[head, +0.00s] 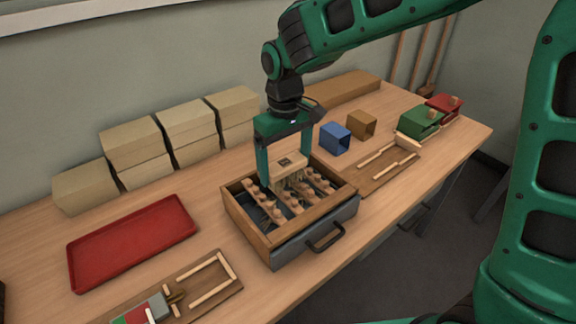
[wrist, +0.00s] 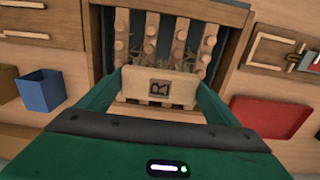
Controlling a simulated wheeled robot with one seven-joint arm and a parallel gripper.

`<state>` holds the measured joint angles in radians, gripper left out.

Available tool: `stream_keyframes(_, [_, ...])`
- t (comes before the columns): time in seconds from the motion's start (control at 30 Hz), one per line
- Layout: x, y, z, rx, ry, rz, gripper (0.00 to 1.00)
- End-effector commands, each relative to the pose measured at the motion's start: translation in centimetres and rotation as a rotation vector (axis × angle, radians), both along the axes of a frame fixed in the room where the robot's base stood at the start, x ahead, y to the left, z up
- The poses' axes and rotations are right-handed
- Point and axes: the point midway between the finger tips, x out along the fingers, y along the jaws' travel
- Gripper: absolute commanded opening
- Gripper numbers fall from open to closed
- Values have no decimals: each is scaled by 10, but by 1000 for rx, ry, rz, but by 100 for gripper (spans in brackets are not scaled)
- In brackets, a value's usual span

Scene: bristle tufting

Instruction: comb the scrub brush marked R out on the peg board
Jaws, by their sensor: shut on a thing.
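The scrub brush marked R (wrist: 158,87) is a pale wooden block with a dark R on its face. It also shows in the head view (head: 288,165). My gripper (head: 286,170) is shut on the block, with one finger at each side. The peg board (head: 261,203) has rows of round wooden pegs and sits inside an open wooden drawer box (head: 243,222). The brush is over the back part of the peg rows. Its bristles show below the block and reach down among the pegs; their tips are partly hidden.
A red tray (head: 132,243) lies to the left. A wooden jig (head: 213,283) with a red, white and green piece is in front. Blue (head: 335,138) and brown (head: 361,124) bins and another jig (head: 383,168) stand to the right. Cardboard boxes (head: 134,142) line the wall.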

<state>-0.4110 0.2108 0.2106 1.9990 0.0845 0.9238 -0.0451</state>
Motion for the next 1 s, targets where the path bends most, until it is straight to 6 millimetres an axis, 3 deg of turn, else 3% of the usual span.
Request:
stream_keyframes(0.6, [26, 17, -2, 0, 0, -1, 65])
stream_keyframes(1.0, [26, 18, 24, 1, -2, 0, 65])
